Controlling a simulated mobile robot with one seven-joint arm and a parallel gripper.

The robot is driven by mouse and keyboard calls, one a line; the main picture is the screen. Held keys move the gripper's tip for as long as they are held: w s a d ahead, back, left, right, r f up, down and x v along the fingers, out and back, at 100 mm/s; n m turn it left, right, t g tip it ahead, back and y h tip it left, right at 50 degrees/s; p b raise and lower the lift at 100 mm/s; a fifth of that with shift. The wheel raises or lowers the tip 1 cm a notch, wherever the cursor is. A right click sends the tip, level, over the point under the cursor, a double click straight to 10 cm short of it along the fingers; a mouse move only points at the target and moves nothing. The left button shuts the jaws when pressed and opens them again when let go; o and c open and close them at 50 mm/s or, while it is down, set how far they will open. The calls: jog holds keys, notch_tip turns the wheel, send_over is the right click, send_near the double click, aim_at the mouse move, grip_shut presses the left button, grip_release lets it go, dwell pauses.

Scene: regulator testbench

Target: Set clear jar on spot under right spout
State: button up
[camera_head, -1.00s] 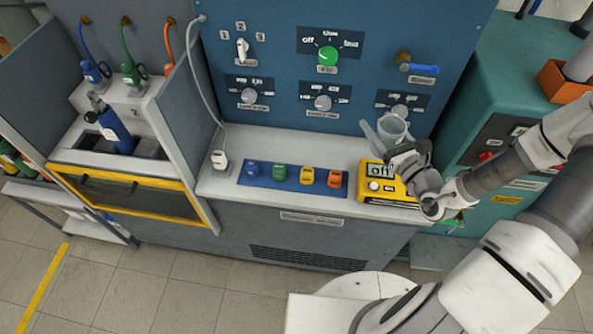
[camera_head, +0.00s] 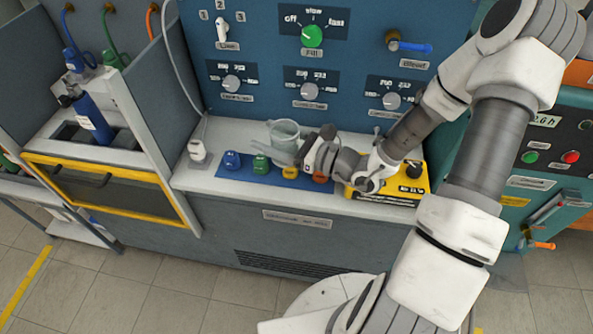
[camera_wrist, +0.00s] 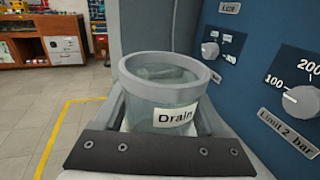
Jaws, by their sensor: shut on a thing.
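The clear jar (camera_head: 285,135) has a grey rim and, in the wrist view, a white label reading "Drain" (camera_wrist: 172,118). My gripper (camera_head: 287,155) is shut on the jar (camera_wrist: 165,92) and holds it upright above the bench counter, behind the blue strip with coloured caps. Whether the jar's base touches anything is hidden. On the blue panel, a spout with a blue lever (camera_head: 408,46) sticks out at the upper right, right of the jar. I cannot make out a marked spot under it; my arm covers part of the counter there.
A blue strip (camera_head: 225,179) with several coloured caps lies on the counter. A yellow device (camera_head: 410,182) stands right, partly behind my arm. Three knobs sit on the panel close behind. The counter (camera_head: 235,135) left of the jar is clear.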

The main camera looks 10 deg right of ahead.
jog(key=s+a+f+n+g+y+b, duration=0.3)
jog(key=s+a+n+g+b, duration=0.15)
jog(key=a+g, duration=0.2)
jog(key=b, duration=0.1)
send_over(268, 129)
jog(key=s, duration=0.6)
jog(key=shift+w+a+f+b, duration=0.15)
jog(key=shift+f+b, duration=0.15)
jog(key=shift+f, duration=0.3)
jog(key=shift+s+a+f+b, duration=0.15)
jog(key=shift+f+b, duration=0.15)
jog(key=shift+f, duration=0.3)
jog(key=shift+w+d+f+b, duration=0.15)
jog(key=shift+f+b, duration=0.1)
jog(key=shift+f, duration=0.45)
jog(key=shift+w+a+f+b, duration=0.15)
jog(key=shift+f+b, duration=0.1)
jog(key=shift+f, duration=0.5)
jog(key=shift+w+d+f+b, duration=0.15)
jog(key=shift+f+b, duration=0.1)
jog(key=shift+f, duration=0.45)
jog(key=shift+f, duration=0.2)
jog(key=o, duration=1.4)
jog(key=shift+c, duration=0.2)
jog(key=shift+r, duration=0.1)
